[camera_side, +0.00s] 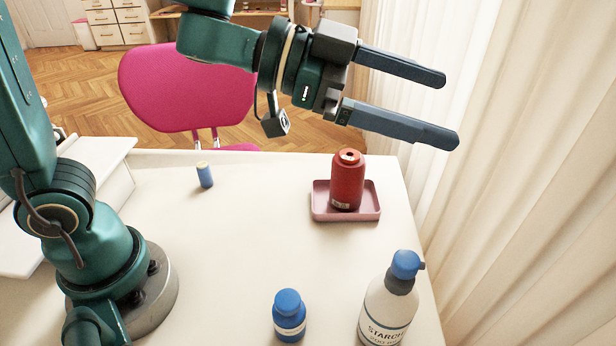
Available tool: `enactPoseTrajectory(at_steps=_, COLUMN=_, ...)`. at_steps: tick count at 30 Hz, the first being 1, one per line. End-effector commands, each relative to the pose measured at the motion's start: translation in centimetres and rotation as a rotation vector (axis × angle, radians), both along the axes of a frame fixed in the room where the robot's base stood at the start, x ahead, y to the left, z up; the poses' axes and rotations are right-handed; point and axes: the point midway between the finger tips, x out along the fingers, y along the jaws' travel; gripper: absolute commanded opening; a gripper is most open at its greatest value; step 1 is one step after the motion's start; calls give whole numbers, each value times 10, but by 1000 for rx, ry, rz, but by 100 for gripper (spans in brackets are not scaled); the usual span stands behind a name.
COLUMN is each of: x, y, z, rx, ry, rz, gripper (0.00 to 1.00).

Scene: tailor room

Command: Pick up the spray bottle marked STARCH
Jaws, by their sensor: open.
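The spray bottle marked STARCH (388,303) stands upright at the front right of the table, and its base is cut off by the picture's lower edge. It has a pale body, a grey neck and a blue top. My gripper (452,110) is open and empty, with its two dark fingers pointing right. It is high above the table's back right, well above and behind the bottle, and touches nothing.
A small blue bottle (289,316) stands left of the spray bottle. A blue spool (205,175) stands further back. The table's middle (250,240) is clear. A curtain (520,200) hangs at right.

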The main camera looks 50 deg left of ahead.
Motion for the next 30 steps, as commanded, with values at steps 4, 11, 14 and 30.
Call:
enactPoseTrajectory(at_steps=4, x=-34, y=-30, z=-25, rx=11, ry=104, rz=-235, gripper=100)
enactPoseTrajectory(at_steps=11, x=-80, y=-45, z=-65, rx=41, ry=268, rz=-477, gripper=100)
enactPoseTrajectory(at_steps=14, x=-80, y=-44, z=-84, rx=39, ry=265, rz=-471, gripper=100)
enactPoseTrajectory(at_steps=30, x=-79, y=-45, z=-187, rx=38, ry=256, rz=-469, gripper=100)
